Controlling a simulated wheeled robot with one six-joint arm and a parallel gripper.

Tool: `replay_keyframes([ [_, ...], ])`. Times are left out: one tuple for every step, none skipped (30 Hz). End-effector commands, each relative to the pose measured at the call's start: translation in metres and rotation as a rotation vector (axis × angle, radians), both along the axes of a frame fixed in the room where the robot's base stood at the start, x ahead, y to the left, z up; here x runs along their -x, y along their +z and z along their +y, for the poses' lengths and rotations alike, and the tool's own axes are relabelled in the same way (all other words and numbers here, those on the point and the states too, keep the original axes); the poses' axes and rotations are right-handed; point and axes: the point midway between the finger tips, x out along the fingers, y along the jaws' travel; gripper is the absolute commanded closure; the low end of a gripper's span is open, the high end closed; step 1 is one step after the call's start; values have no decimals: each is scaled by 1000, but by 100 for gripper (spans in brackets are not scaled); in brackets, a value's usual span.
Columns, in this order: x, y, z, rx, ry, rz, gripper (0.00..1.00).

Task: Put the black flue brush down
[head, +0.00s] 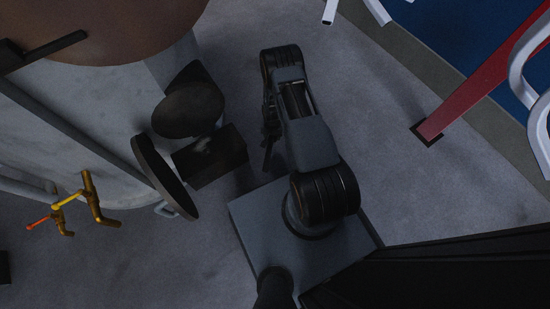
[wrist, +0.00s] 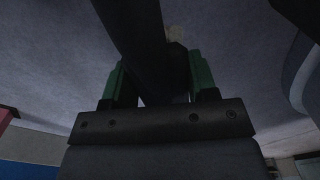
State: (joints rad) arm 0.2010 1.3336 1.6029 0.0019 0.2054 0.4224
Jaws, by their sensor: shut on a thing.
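My gripper (wrist: 158,78) shows in the wrist view, with its green fingers on either side of the black flue brush (wrist: 138,32). It is shut on the brush. The brush is a thick dark shaft that runs from the top edge down between the fingers. A small pale patch shows just beyond it, and I cannot tell if it is part of the brush. In the head view my arm is folded above my base, and the gripper and brush are too dark to make out clearly beside it.
A large rounded grey body with a brown top (head: 120,30) stands at the left, with dark round plates and a brass tap (head: 95,200). A red bar (head: 480,85) and white tubular frames (head: 530,70) are at the right. Grey floor (head: 400,170) is clear between.

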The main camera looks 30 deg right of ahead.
Motion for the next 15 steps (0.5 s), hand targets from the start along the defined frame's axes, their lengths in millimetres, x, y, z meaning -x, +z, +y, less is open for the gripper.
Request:
replay_keyframes([
  [3, -21, -2, 0, -12, 1, 79],
  [4, -27, -2, 0, -19, 1, 79],
  [4, -33, -3, 0, -27, 0, 79],
  [5, -37, -4, 1, -32, -1, 79],
  [6, -41, -4, 1, -36, -1, 79],
  [7, -46, -4, 1, -41, -1, 79],
  [7, -49, -5, 1, -43, -1, 79],
  [7, -52, -5, 1, -45, -1, 79],
  [8, -57, -5, 0, -46, 0, 79],
  [8, -62, -5, 0, -47, 0, 79],
  [8, -66, -5, 0, -47, 0, 79],
  [8, -72, -5, 0, -48, 0, 79],
  [8, -77, -5, 0, -48, 0, 79],
  [9, -82, -5, -1, -48, 1, 79],
  [8, -90, -5, 0, -47, 0, 79],
])
